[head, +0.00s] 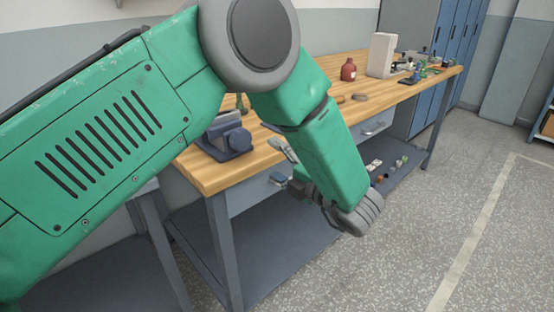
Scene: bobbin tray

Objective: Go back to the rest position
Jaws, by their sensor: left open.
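My left arm comes in from the left, bends at a grey elbow joint and reaches down in front of the workbench (222,178). My left gripper (281,166) is open at the end of the wrist, in front of the bench's front side. Its fingers point left, and I see nothing held between them. The wrist partly hides the gripper. My right gripper is not in view. No bobbin tray can be made out for certain.
A blue-grey vise (228,138) sits at the bench's near end. A red bottle (348,70) and a white box (381,55) stand farther back. Small coloured items (380,178) lie on the lower shelf. Blue lockers (455,45) stand behind.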

